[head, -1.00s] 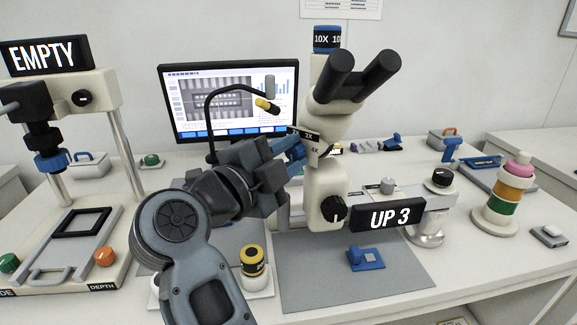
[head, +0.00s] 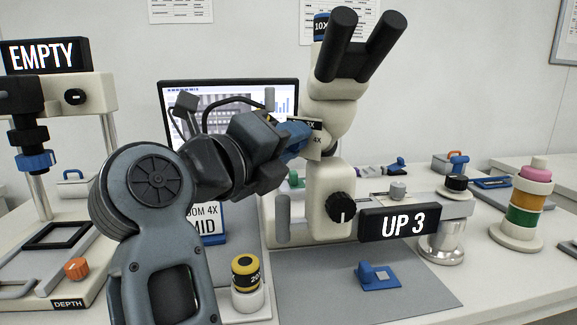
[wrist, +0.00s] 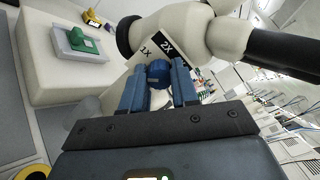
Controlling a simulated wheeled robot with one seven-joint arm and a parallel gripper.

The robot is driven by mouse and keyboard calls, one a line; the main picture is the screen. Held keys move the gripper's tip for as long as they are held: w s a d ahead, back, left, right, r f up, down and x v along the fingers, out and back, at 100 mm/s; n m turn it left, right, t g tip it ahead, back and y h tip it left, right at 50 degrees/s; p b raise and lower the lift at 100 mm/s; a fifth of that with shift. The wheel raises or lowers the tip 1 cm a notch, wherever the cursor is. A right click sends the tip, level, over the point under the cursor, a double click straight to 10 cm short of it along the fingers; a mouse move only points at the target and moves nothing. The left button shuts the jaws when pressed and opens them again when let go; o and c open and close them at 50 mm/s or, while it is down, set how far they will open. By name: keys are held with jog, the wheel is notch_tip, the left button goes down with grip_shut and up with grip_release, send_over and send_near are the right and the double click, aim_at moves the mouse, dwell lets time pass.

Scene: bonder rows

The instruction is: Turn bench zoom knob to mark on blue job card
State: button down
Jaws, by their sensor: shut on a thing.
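The microscope (head: 333,85) stands on the bench with a white dial plate on its side; 1X and 2X show on this plate (wrist: 166,50) in the wrist view. My gripper (wrist: 158,82) is shut on the blue zoom knob (wrist: 159,71), with a blue finger on each side. In the head view my gripper (head: 293,138) covers most of the knob, and 3X and 4X are partly visible beside it. The knob's pointer cannot be made out. The blue job card (head: 208,238) reads ZOOM 4X and MID, partly hidden behind my arm.
A black focus knob (head: 341,208) and an UP 3 sign (head: 399,222) sit below the microscope head. A yellow-black spool (head: 246,271) stands near my arm. A monitor (head: 228,93) is behind. The grey mat (head: 330,285) is mostly clear in front.

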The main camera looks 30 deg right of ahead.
jog(key=m+b, duration=0.2)
jog(key=b, duration=0.1)
jog(key=m+b, duration=0.3)
jog(key=shift+f, duration=0.4)
jog(key=m+b, duration=0.3)
jog(key=b, duration=0.1)
jog(key=shift+r+m, duration=0.2)
jog(key=shift+m, duration=0.2)
jog(key=shift+r, duration=0.1)
jog(key=c, duration=0.9)
grip_release()
jog(key=shift+o, duration=0.2)
jog(key=shift+r, duration=0.1)
jog(key=v, duration=0.7)
jog(key=shift+s+a, duration=0.15)
jog(key=shift+a, duration=0.25)
jog(key=shift+a, duration=0.1)
